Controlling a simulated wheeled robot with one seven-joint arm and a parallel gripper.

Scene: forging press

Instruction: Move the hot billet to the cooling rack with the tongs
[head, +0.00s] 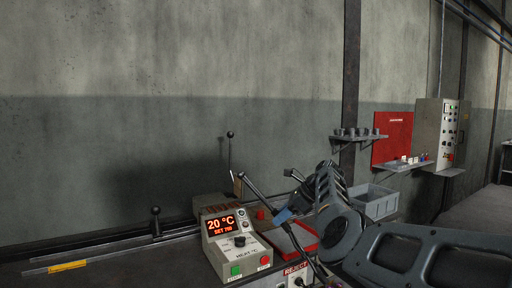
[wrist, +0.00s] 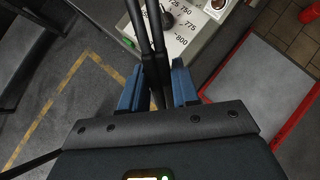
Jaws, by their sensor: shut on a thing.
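My gripper (head: 284,214) is in the lower middle of the head view, beside the control box. In the wrist view its two blue fingers (wrist: 157,88) are shut on dark rods, which look like the tongs (wrist: 146,36). The rods run up past the fingertips, close together, over the dial panel. In the head view a dark rod, likely the tongs (head: 258,192), slants up and left from the fingers. The far ends of the tongs are not clear. I see no glowing billet in either view. I cannot pick out a cooling rack.
A red-rimmed tray (head: 308,238) lies right of my gripper and also shows in the wrist view (wrist: 222,86). A grey bin (head: 374,205) stands behind. A lever (head: 156,222) rises at left. A wall shelf (head: 358,139) holds small dark parts.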

